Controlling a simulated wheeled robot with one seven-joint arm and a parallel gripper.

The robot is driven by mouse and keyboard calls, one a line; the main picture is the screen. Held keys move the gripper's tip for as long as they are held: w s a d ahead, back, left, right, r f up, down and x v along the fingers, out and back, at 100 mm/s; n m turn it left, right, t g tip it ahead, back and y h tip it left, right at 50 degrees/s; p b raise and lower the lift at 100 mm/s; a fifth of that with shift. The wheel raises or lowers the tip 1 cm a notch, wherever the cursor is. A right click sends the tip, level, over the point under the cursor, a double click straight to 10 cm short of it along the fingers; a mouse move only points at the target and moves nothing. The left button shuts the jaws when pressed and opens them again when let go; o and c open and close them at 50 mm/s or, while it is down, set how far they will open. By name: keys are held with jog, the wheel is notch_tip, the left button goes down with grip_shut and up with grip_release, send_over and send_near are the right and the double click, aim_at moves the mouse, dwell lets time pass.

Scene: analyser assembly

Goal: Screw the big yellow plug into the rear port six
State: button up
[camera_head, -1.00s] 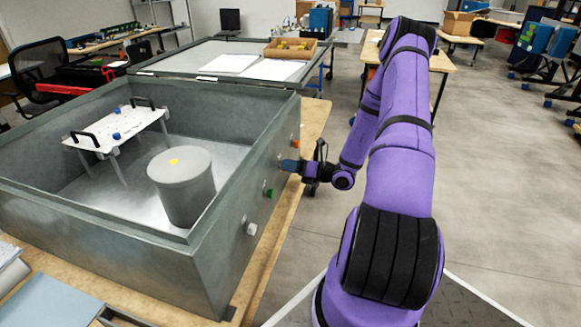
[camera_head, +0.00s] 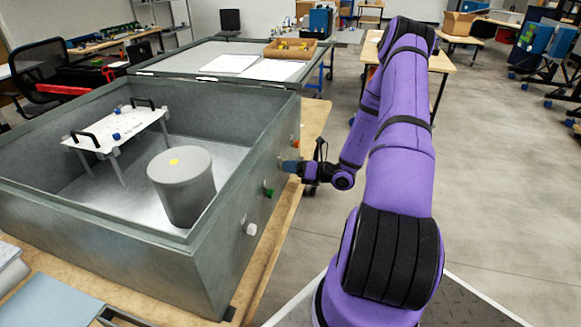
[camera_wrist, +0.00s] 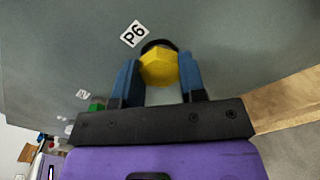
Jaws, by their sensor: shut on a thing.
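The big yellow plug (camera_wrist: 159,68) is between the two blue fingers of my gripper (camera_wrist: 160,80) in the wrist view. My gripper is shut on its hexagonal head. The plug sits at the dark round rim of port six (camera_wrist: 152,44), right below the P6 label (camera_wrist: 133,34); how deep it is in cannot be told. In the head view my gripper (camera_head: 286,166) is at the right outer wall of the grey metal box (camera_head: 232,240), and the plug is hidden there.
A green plug (camera_head: 268,192) and a white plug (camera_head: 251,229) stick out of the same wall, nearer the camera; an orange one (camera_head: 295,142) is farther back. Inside the box are a grey cylinder (camera_head: 182,190) and a white stand (camera_head: 115,130). Floor to the right is clear.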

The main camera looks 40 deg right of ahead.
jog(key=m, duration=0.8)
jog(key=shift+d+f, duration=0.1)
jog(key=m, duration=0.5)
jog(key=shift+f, duration=0.1)
grip_shut()
jog(key=o, duration=1.3)
grip_release()
jog(key=v, duration=0.7)
